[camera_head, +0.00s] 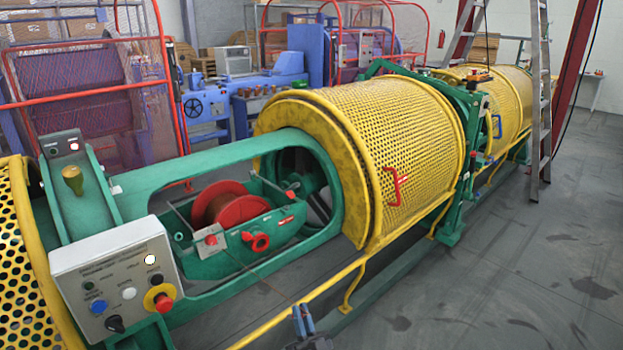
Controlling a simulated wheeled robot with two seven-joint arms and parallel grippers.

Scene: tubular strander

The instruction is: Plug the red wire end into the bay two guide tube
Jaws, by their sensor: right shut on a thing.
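My right gripper (303,318) is at the bottom centre, in front of the yellow rail, with its two blue fingers close together. A thin brownish wire (258,276) runs from the green cradle down toward these fingers. The wire end at the fingertips is too small to make out, and I see no clear red on it. The open bay of the green frame holds a red-flanged spool (232,205) in a green cradle (262,232). A red ring-shaped fitting (257,242) is on the cradle's near side. I cannot tell which part is the bay two guide tube. My left gripper is not in view.
A yellow rail (300,305) crosses between my gripper and the bay. A grey control box (115,278) stands at lower left. Yellow perforated guards (385,150) cover the machine to the right. A ladder (537,110) stands at right. The floor at lower right is clear.

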